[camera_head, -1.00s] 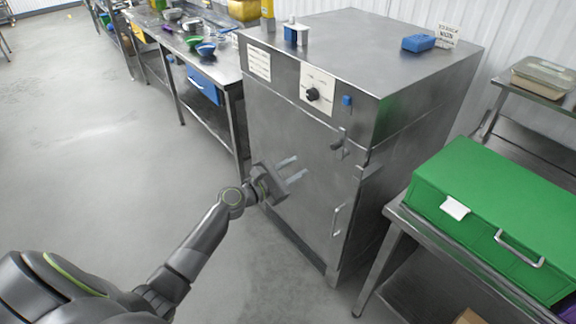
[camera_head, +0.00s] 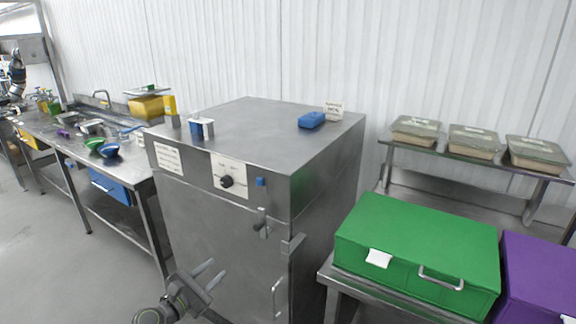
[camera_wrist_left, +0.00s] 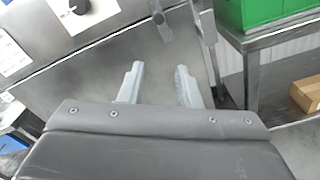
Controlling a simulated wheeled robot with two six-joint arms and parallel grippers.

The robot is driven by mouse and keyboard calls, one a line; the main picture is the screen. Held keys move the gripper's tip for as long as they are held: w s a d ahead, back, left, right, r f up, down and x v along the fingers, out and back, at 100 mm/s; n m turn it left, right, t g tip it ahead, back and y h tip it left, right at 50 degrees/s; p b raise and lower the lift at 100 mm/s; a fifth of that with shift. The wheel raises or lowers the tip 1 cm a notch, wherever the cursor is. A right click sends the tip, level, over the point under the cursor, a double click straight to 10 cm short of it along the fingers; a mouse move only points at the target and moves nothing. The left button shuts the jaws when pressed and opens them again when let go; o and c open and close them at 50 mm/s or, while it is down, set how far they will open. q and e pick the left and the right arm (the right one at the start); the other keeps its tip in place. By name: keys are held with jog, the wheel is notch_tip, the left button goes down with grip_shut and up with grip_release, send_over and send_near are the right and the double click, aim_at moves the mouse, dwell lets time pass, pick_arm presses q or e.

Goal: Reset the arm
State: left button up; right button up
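My left gripper (camera_head: 212,274) is low in the head view, in front of the door of a steel cabinet (camera_head: 215,225). Its two fingers are apart with nothing between them. In the left wrist view the left gripper (camera_wrist_left: 158,85) also shows open and empty, with the cabinet door (camera_wrist_left: 100,75) behind the fingers. The cabinet door is closed, with a latch and a vertical handle (camera_head: 277,298) at its right side. I cannot tell whether the fingers touch the door. My right gripper is not in view.
A green box (camera_head: 415,245) and a purple box (camera_head: 540,272) stand on a steel table at the right. Lidded trays (camera_head: 475,140) sit on a shelf behind. A blue block (camera_head: 312,120) lies on the cabinet. A counter with bowls (camera_head: 108,150) runs left.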

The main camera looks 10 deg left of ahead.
pick_arm(q)
jog(key=s+a+f+m+g+y+b, duration=0.1)
jog(key=s+a+f+m+g+y, duration=0.2)
jog(key=s+f, duration=0.65)
jog(key=s+a+f+m+g+y+b, duration=0.15)
jog(key=s+f+m, duration=0.25)
jog(key=f, duration=1.1)
jog(key=s+a+f+m+g+y, duration=0.3)
jog(key=s+f, duration=0.4)
jog(key=f, duration=0.6)
jog(key=s+d+f+m+g+b, duration=0.1)
jog(key=s+f+m, duration=0.4)
jog(key=s, duration=0.6)
jog(key=s+d+f+m+g, duration=0.1)
jog(key=s+f+m+g, duration=0.3)
jog(key=s, duration=0.7)
jog(key=s+d+f+m+g+b, duration=0.1)
jog(key=s+f+m+g, duration=0.1)
jog(key=s+f+m, duration=0.4)
jog(key=s+f, duration=0.1)
jog(key=s, duration=0.4)
jog(key=shift+s+d+y+b, duration=0.15)
jog(key=shift+s+y+b, duration=0.05)
jog(key=shift+y+b, duration=0.15)
jog(key=shift+f, duration=0.1)
jog(key=shift+c, duration=0.4)
